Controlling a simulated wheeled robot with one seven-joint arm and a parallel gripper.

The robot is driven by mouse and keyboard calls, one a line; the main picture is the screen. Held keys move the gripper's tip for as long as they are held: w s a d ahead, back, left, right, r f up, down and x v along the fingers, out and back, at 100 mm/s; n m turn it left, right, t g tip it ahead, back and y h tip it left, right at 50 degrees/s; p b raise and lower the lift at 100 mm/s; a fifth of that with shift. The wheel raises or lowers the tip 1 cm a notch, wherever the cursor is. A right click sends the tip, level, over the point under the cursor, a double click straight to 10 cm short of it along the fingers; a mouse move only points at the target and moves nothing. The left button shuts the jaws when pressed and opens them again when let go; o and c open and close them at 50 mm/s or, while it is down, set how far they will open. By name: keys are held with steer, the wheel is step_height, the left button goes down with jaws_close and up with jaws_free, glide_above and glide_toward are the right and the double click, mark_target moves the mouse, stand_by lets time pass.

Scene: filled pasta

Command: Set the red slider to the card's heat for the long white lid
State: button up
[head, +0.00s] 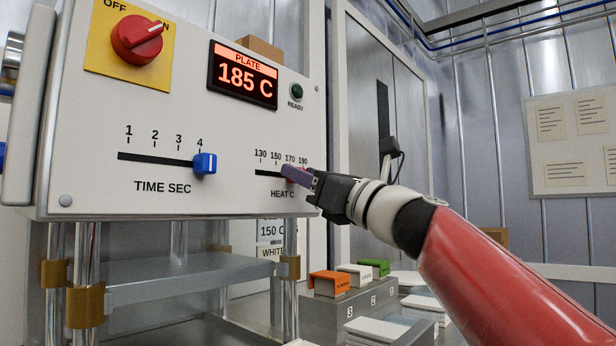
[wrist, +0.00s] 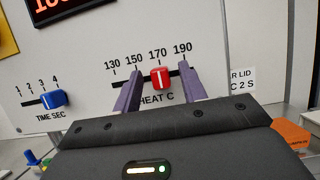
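The red slider (wrist: 160,79) sits on the HEAT C track at about the 170 mark of a 130 to 190 scale. My gripper (wrist: 160,88) is open in the wrist view, with one purple finger on each side of the slider and a gap to each. In the head view my gripper (head: 297,175) is at the panel and mostly hides the slider. A card (head: 270,231) below the panel shows "150 C" and "WHITE", partly covered. Part of a card (wrist: 242,81) in the wrist view reads "R LID" and "C 2 S".
The blue time slider (head: 205,163) is at about 4. The plate display (head: 243,76) reads 185 C above it. A red knob (head: 137,39) is at upper left. Orange, white and green-topped blocks (head: 330,284) stand on a grey stepped holder below my arm.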

steer(key=b+v, duration=0.2)
steer(key=v, duration=0.6)
stand_by(0.5)
